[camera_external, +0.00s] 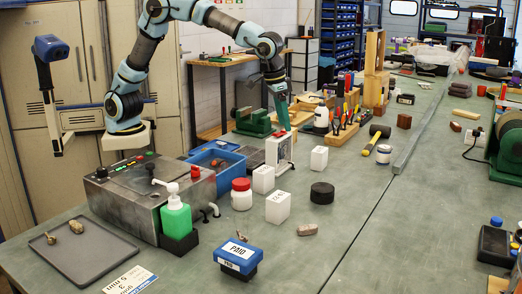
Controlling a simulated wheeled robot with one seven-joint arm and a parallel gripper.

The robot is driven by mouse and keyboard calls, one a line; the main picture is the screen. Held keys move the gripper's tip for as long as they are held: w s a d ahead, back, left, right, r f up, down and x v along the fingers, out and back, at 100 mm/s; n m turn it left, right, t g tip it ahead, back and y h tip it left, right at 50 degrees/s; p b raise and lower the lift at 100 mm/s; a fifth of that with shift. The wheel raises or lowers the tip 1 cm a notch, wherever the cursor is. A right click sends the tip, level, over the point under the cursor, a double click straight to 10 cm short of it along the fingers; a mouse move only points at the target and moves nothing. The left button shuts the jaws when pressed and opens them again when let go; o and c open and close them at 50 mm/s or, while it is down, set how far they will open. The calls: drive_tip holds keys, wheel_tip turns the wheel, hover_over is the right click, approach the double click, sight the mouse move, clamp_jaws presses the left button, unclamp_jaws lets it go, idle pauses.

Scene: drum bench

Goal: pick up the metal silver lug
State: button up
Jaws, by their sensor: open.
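I cannot tell for certain which thing is the silver metal lug. A small brownish-grey metallic piece (76,226) lies on the dark grey tray (95,262) at the front left. A second small piece (50,238) lies beside it on the same tray. A small grey-brown lump (307,229) lies on the bench to the right of the blue labelled box. My gripper (282,128) points down above a white upright frame at mid bench, well away from the tray. It is open; its fingertips are small and hard to make out. I see nothing held in it.
A grey control box (145,205) and a green pump bottle (175,218) stand between my gripper and the tray. White blocks (277,207), a red-lidded jar (241,195), a black puck (322,193) and the blue labelled box (240,256) stand around.

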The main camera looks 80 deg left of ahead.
drive_tip(key=d+f, duration=0.1)
drive_tip(key=d, duration=1.2)
drive_tip(key=t+p, duration=0.1)
drive_tip(key=t, duration=0.1)
hover_over(306, 226)
drive_tip(key=s, duration=0.3)
wheel_tip(306, 226, down, 12)
drive_tip(key=shift+s+r, duration=0.1)
drive_tip(key=shift+r, duration=0.1)
drive_tip(key=shift+d+p+x, duration=0.2)
drive_tip(key=shift+p+x, duration=1.3)
drive_tip(key=shift+x, duration=1.6)
clamp_jaws()
